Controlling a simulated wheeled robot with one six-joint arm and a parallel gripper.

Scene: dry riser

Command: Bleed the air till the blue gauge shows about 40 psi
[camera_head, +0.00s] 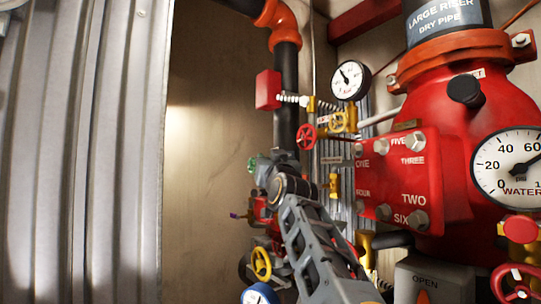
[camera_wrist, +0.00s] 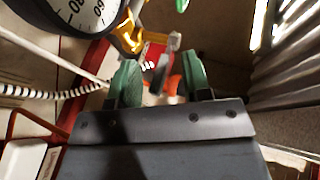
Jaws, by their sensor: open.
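A blue-rimmed gauge (camera_head: 260,294) sits at the bottom edge of the head view, partly cut off, and its reading is too small to tell. My gripper (camera_head: 256,165), with green fingertips, is in the middle of the head view, left of the red housing. Its green fingers also show in the wrist view (camera_wrist: 160,80), apart, with nothing clearly held between them. A red handwheel (camera_head: 304,136) and a yellow handle (camera_head: 341,120) are up and right of my gripper. A yellow handwheel (camera_head: 261,263) is below it. I cannot tell which valve bleeds the air.
A red numbered cover (camera_head: 397,174) and a large water gauge (camera_head: 510,168) stand at the right. A white-faced gauge (camera_head: 349,80) hangs above. Corrugated metal (camera_head: 80,150) fills the left. The bare wall (camera_head: 205,180) left of my gripper is clear.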

